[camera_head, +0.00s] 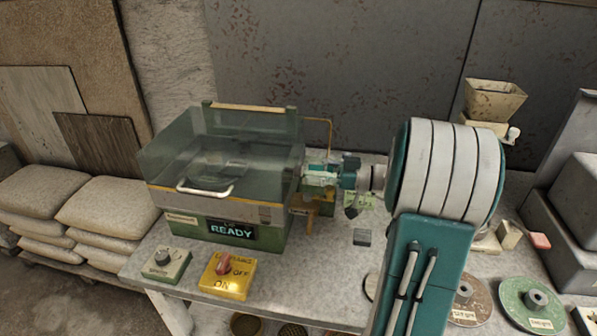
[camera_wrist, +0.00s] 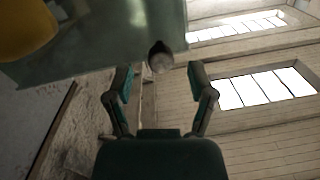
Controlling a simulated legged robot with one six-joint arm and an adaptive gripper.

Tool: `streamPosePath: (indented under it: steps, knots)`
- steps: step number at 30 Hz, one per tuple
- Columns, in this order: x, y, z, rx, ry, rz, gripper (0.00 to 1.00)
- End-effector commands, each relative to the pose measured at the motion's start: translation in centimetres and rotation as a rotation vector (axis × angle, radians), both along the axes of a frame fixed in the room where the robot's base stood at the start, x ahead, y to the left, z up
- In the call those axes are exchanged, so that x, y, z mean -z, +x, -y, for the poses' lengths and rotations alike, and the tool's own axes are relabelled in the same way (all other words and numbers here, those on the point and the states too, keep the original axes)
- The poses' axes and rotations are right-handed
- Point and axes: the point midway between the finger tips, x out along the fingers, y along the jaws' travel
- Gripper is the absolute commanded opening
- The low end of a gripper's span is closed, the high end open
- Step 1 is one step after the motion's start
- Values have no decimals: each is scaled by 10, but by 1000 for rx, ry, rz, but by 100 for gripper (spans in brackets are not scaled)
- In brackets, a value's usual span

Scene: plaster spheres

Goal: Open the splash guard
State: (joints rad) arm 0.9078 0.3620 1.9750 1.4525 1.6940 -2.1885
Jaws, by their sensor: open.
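The splash guard (camera_head: 225,153) is a clear greenish hood over the green machine in the head view. It is down, with a white bar handle (camera_head: 205,189) low on its front. My gripper (camera_head: 318,174) is to the right of the guard, pointing left, close to its right side and away from the handle. In the wrist view my gripper (camera_wrist: 162,85) is open, with nothing between its fingers. A greenish panel (camera_wrist: 100,50) lies beyond the fingertips, with a dark round knob (camera_wrist: 160,57) at its edge. I cannot tell what part the knob is.
The machine's front display (camera_head: 231,232) reads READY. A yellow ON/OFF switch box (camera_head: 226,274) and a grey-green dial box (camera_head: 166,264) stand in front. Filled sacks (camera_head: 110,207) lie at left. Discs (camera_head: 531,305) and a hopper (camera_head: 494,100) are at right. Space above the guard is clear.

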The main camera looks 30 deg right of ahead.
Motion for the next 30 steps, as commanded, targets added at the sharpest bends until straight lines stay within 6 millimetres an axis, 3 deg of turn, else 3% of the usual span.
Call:
streamPosePath:
  steps: [7,17,21,22,30]
  knots:
    - [0,21,-23,-2,0,0,71]
    - [0,23,-26,0,0,-1,71]
    - [0,23,-26,0,0,-1,8]
    - [0,23,-26,0,0,-1,0]
    - [-1,25,-26,1,2,-4,0]
